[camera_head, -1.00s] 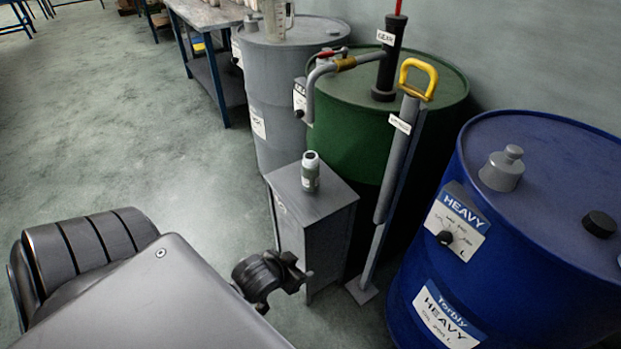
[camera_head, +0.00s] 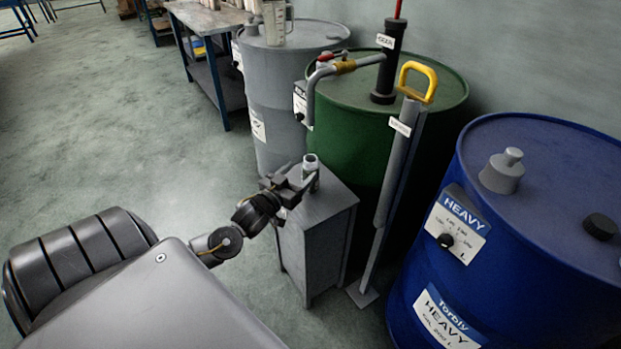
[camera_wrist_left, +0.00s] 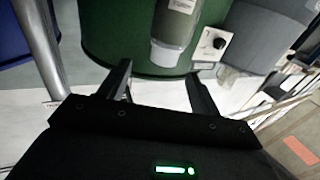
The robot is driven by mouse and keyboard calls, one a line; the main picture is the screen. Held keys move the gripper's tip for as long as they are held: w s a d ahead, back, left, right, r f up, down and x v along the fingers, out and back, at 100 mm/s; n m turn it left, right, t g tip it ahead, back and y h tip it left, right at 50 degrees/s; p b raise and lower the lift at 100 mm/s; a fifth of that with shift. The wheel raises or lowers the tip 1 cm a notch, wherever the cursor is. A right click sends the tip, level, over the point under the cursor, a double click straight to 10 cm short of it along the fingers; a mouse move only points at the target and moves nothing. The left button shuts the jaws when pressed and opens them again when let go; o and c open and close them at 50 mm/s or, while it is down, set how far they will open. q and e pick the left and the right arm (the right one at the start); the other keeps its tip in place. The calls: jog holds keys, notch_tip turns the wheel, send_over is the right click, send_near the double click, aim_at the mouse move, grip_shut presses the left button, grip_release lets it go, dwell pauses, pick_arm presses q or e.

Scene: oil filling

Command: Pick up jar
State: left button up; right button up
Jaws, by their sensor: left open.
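The jar (camera_head: 311,164) is a small grey-green bottle with a pale cap, standing upright on the small grey cabinet (camera_head: 325,206). In the left wrist view the jar (camera_wrist_left: 175,30) appears with its pale cap end lowest, just past the fingertips and roughly in line with the gap. My left gripper (camera_head: 299,178) is open and beside the jar at the cabinet's top, partly hiding the jar's lower part in the head view. In the left wrist view its two fingers (camera_wrist_left: 158,72) are apart with nothing clasped. My right gripper is not in view.
A green drum (camera_head: 440,85) with a pump and a grey drum (camera_head: 265,90) stand behind the cabinet. A grey post with a yellow handle (camera_head: 418,75) rises at its right. A blue drum (camera_head: 545,200) stands further right. Open floor (camera_head: 110,130) lies left.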

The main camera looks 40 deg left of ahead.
aim_at(314, 156)
pick_arm(q)
jog(key=w, duration=0.4)
jog(key=shift+a, duration=0.2)
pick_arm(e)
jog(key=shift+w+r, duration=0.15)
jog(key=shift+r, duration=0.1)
pick_arm(q)
jog(key=w, duration=0.2)
jog(key=w+a, duration=0.1)
jog(key=w, duration=0.1)
jog(key=shift+w, duration=0.5)
jog(key=c, duration=0.4)
jog(key=shift+a+r, duration=0.1)
grip_shut()
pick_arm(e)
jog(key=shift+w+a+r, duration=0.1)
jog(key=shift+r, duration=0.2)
